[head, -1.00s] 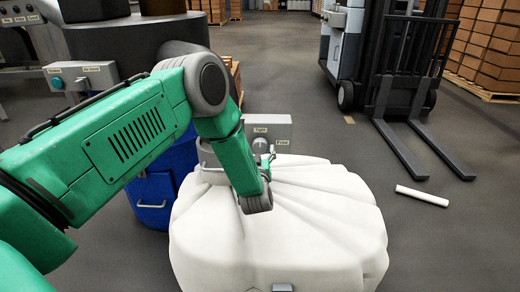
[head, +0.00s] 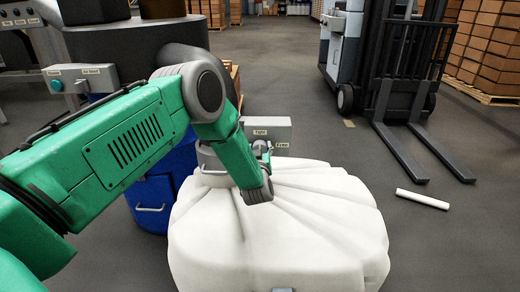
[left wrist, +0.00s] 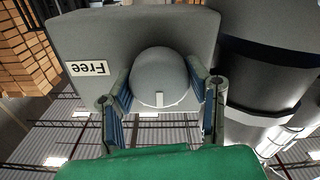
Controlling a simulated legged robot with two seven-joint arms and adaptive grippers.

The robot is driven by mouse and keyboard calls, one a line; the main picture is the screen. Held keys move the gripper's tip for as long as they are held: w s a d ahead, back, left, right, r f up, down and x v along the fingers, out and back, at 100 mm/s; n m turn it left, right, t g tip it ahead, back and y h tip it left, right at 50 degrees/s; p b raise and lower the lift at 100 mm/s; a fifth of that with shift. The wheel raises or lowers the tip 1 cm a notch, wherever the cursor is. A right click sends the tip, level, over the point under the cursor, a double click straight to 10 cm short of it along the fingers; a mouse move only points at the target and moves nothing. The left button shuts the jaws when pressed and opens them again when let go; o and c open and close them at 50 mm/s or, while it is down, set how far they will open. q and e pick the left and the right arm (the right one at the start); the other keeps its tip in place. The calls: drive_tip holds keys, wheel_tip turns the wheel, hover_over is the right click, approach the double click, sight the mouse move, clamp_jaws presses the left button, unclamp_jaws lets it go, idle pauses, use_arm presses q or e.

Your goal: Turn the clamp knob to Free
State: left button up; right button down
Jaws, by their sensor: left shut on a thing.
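The grey clamp box (head: 277,127) stands behind the white bulging sack in the head view, with a Tight label and a Free label on its face. In the left wrist view the box (left wrist: 92,35) appears upside down, with the Free label (left wrist: 87,68) left of the round grey clamp knob (left wrist: 160,68). The knob's white mark points down the picture, not at the Free label. My left gripper (left wrist: 165,95) is shut on the knob, one finger on each side. In the head view, my wrist partly hides it and the knob. My right gripper is out of view.
The large white sack (head: 300,225) fills the space below my left forearm. A blue drum (head: 170,185) stands left of it, and another control box (head: 85,77) stands farther left. A forklift (head: 395,80) and a white roll (head: 422,199) are on the right floor.

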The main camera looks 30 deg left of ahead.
use_arm(q)
drive_tip(key=m+p, duration=0.1)
drive_tip(key=m, duration=0.2)
drive_tip(key=shift+m, duration=0.4)
drive_tip(key=m, duration=0.4)
drive_tip(key=shift+w+d+m, duration=0.1)
drive_tip(key=shift+d+m, duration=0.05)
drive_tip(key=shift+m, duration=0.15)
drive_tip(key=m, duration=0.4)
drive_tip(key=shift+d+f+m, duration=0.1)
drive_tip(key=shift+m, duration=0.2)
drive_tip(key=shift+f+m+b, duration=0.1)
drive_tip(key=shift+m+b, duration=0.85)
drive_tip(key=shift+m, duration=1.55)
drive_tip(key=shift+d+f, duration=0.1)
drive_tip(key=o, duration=1.1)
drive_tip(key=shift+o, duration=0.3)
drive_tip(key=shift+w, duration=0.1)
